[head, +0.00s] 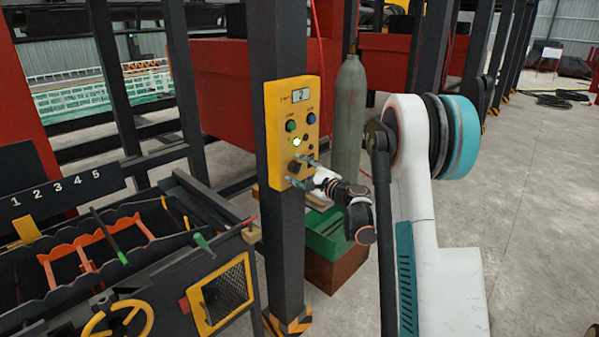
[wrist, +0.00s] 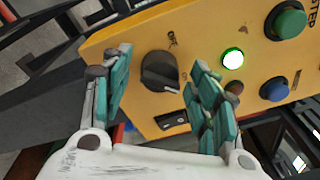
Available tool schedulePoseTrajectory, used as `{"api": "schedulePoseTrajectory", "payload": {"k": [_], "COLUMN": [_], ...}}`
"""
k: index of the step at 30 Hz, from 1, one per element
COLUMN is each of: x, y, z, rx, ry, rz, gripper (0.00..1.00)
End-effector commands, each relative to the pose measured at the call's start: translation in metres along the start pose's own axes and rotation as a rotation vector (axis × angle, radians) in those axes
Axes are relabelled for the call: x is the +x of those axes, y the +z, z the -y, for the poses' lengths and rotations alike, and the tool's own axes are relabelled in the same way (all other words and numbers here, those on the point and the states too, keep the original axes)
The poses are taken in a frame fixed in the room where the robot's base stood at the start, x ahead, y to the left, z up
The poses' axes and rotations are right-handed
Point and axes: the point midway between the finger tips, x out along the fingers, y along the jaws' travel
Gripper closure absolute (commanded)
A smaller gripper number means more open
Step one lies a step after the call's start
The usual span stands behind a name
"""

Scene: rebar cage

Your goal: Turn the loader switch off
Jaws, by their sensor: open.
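The loader switch is a black rotary knob (wrist: 160,72) on a yellow control panel (head: 272,112). In the wrist view it sits between my gripper's two teal fingers, with its white pointer mark toward the lower right. My gripper (wrist: 163,90) is open, with a finger on each side of the knob; I cannot tell whether either touches it. In the head view my gripper (head: 300,174) is at the lower part of the panel and partly hides the knob. A green lamp (wrist: 233,58) beside the knob is lit.
The panel is fixed to a dark post (head: 282,245). A green button (wrist: 289,21) and a blue button (wrist: 275,90) are right of the knob. A grey gas cylinder (head: 348,115) stands behind. A bin with numbered slots (head: 70,190) is at left. Open floor lies at right.

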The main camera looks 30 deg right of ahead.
Motion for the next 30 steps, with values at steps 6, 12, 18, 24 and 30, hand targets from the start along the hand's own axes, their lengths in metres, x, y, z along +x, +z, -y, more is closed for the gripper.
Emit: {"api": "schedulePoseTrajectory", "payload": {"k": [6,12,18,24,30], "x": [-0.0003,-0.0005,-0.0006,-0.0006,-0.0008], "y": [0.0001,0.0002,0.0,-0.0005,-0.0012], "z": [0.0,-0.0003,-0.0009,-0.0021,-0.0037], "rx": [0.0,0.0,-0.013,-0.082,-0.224], "ry": [0.0,0.0,0.0,-0.007,-0.019], "rz": [0.0,0.0,0.001,0.006,0.015], "gripper": [0.66,0.89,0.89,0.89,0.89]}}
